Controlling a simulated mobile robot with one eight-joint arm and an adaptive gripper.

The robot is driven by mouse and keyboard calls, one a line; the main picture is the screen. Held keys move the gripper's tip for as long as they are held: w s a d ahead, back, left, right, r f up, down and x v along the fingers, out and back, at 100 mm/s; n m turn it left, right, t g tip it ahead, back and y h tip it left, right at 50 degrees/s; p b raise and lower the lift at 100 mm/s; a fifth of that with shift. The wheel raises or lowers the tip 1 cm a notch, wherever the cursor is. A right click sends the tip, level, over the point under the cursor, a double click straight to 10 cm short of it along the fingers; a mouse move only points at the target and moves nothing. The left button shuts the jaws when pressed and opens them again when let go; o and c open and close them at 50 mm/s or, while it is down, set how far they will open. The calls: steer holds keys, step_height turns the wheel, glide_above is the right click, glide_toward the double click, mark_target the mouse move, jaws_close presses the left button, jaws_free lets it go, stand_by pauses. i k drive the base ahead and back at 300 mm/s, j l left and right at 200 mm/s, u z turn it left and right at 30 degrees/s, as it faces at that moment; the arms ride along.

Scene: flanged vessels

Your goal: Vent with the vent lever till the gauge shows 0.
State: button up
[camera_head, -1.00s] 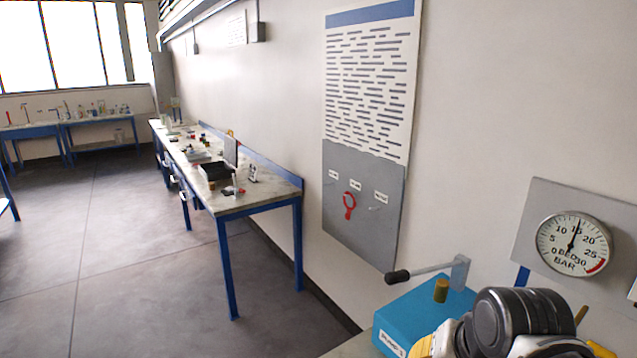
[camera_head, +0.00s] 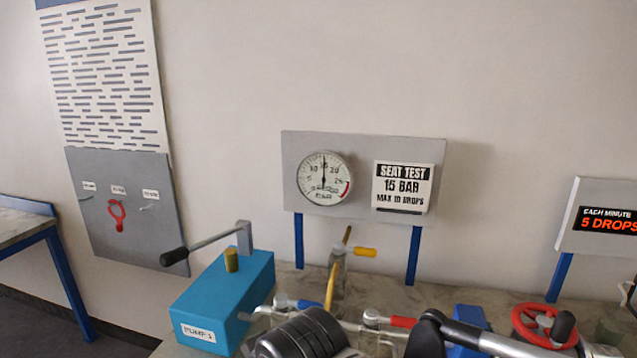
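The round pressure gauge (camera_head: 325,179) is on a grey panel on the wall side of the bench. Its needle points almost straight up, near the 15 mark. Several lever handles are in view: a yellow one (camera_head: 364,252) on an upright fitting, a red one (camera_head: 403,322), and a blue one (camera_head: 305,303) on the pipework. I cannot tell which is the vent lever, as no label for it is readable. My gripper's fingers are not visible. Dark, ribbed and jointed parts at the bottom edge hide part of the bench and pipework.
A blue pump box (camera_head: 225,295) marked PUMP 1 has a black-knobbed lever. A sign (camera_head: 403,187) reads SEAT TEST 15 BAR MAX 10 DROPS. A display (camera_head: 607,219) reads 5 DROPS. A red handwheel (camera_head: 545,326) stands at right. The floor shows only at lower left.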

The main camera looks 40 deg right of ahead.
mark_target(394, 321)
steer(key=z, duration=1.55)
